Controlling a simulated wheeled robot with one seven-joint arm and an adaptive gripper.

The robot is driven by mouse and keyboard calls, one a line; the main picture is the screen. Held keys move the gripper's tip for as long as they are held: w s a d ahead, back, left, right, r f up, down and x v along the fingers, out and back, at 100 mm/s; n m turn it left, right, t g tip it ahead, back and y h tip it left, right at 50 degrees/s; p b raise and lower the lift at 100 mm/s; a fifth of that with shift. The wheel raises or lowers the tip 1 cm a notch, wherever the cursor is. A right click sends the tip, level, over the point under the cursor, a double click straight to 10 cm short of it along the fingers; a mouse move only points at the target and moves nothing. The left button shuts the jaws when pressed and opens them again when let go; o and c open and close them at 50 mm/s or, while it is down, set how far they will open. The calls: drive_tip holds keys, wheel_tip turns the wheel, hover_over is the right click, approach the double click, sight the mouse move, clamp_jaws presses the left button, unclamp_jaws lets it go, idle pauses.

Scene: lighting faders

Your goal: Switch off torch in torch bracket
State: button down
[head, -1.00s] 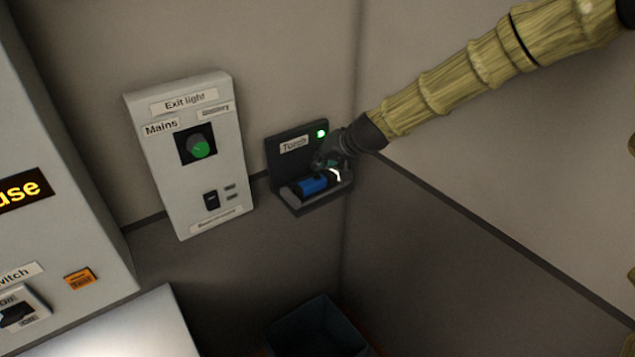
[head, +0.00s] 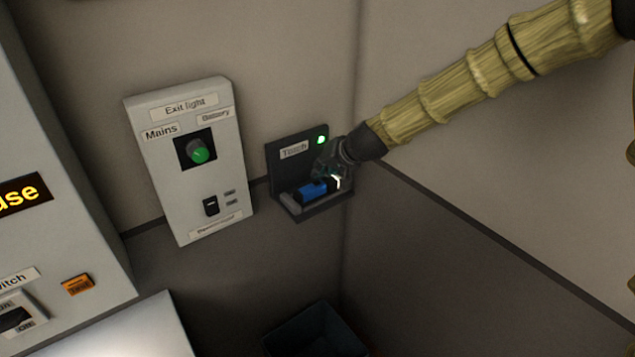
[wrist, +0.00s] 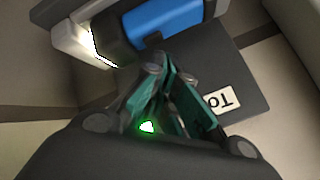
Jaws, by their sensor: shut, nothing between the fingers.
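The torch (head: 313,190) is a blue cylinder with a dark end, lying in the dark torch bracket (head: 287,172) on the wall. A bright white glow shows at its right end. A green light (head: 321,140) is lit at the bracket's top right. My gripper (head: 326,177) is at the torch's right part, in front of the bracket's back plate. In the wrist view the torch (wrist: 165,25) lies just beyond the fingertips of my gripper (wrist: 165,72). The fingers are closed together with nothing between them. I cannot tell whether they touch the torch. Its switch is not clearly visible.
The exit light box (head: 190,160), with a green knob and a small black switch, is on the wall left of the bracket. A larger grey cabinet (head: 60,200) stands further left. A dark blue bin (head: 315,335) is below. The wall right of the bracket is bare.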

sight(320, 182)
drive_tip(key=shift+f, duration=0.15)
idle(0.4)
drive_tip(key=shift+f+b, duration=0.3)
drive_tip(key=shift+f, duration=0.1)
idle(0.5)
drive_tip(key=shift+r+p, duration=0.3)
drive_tip(key=shift+r, duration=0.3)
wheel_tip(320, 182, up, 6)
drive_tip(key=p, duration=0.4)
idle(0.6)
